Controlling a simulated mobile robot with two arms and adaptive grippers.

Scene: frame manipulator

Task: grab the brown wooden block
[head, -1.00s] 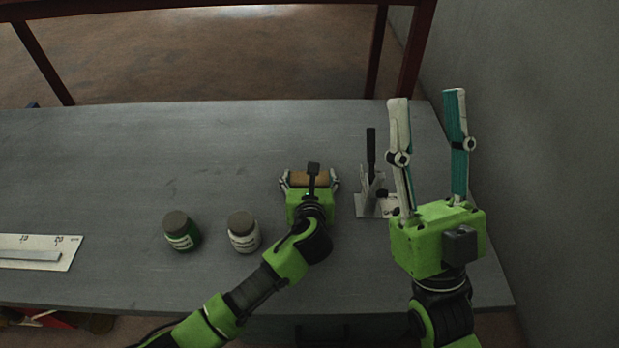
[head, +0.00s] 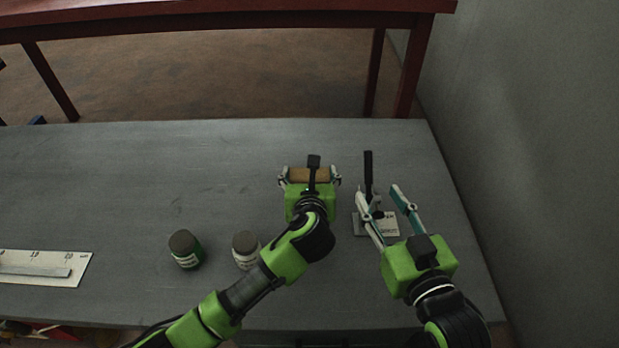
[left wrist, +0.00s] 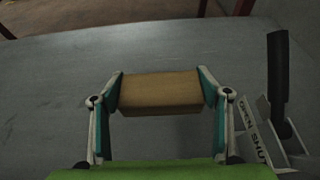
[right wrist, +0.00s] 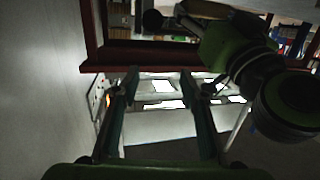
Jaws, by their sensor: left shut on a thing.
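The brown wooden block (head: 309,175) is between the fingers of my left gripper (head: 309,178), above or on the grey table. In the left wrist view the block (left wrist: 160,93) spans the gap, with a finger pressed on each end, so the left gripper (left wrist: 160,95) is shut on it.
A green jar (head: 185,250) and a white jar (head: 245,249) stand left of my left arm. A ruler plate (head: 40,268) lies at far left. The table's back left is clear.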

